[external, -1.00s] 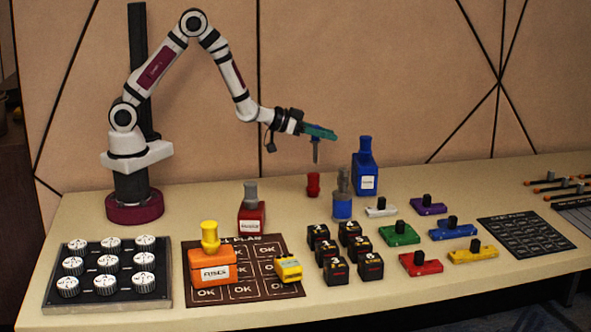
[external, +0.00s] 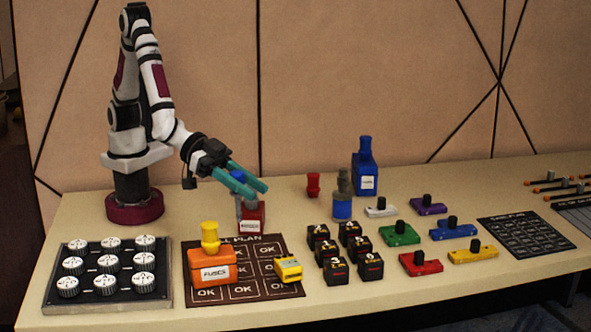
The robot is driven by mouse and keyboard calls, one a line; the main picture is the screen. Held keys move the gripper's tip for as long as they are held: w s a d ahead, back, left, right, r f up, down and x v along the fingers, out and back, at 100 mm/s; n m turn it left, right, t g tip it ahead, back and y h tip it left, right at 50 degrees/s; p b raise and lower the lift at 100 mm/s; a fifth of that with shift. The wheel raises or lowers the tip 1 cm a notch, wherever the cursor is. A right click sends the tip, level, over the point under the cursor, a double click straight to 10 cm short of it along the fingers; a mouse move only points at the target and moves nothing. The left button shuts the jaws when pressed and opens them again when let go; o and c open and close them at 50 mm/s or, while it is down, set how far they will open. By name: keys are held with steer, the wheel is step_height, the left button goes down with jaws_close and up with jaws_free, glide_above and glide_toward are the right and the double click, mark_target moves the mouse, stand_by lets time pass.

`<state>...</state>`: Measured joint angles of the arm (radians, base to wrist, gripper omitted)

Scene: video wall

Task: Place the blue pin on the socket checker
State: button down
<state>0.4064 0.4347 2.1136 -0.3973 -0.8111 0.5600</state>
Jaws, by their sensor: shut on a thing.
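My gripper (external: 258,188), with teal fingers, is shut on the blue pin (external: 237,177). The pin's blue top shows between the fingers and a grey shaft hangs below them. The shaft is in front of or beside the left side of a red box (external: 254,218) with a white label; I cannot tell whether they touch. The fingers hide the box's grey top. A small yellow device with a light face (external: 289,268) lies on the right part of a dark OK board; I cannot tell for sure whether it is the socket checker.
An orange box (external: 212,268) with a yellow top stands on the dark OK board (external: 247,293). A knob panel (external: 165,300) is at left. A blue bottle (external: 365,175), a blue-grey cylinder (external: 342,208), black blocks (external: 337,270) and coloured switches (external: 420,265) stand to the right.

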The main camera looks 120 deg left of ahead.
steer(key=shift+w+a+f, duration=1.1)
steer(key=shift+a+f, duration=0.2)
steer(key=shift+f, duration=0.5)
steer(key=shift+w+a+f, duration=1.05)
steer(key=shift+a+f, duration=0.3)
steer(key=shift+f, duration=0.5)
steer(key=shift+w+a+f, duration=1.1)
steer(key=shift+a+f, duration=0.2)
steer(key=shift+f, duration=0.5)
steer(key=c, duration=0.6)
jaws_free()
steer(key=shift+f, duration=0.15)
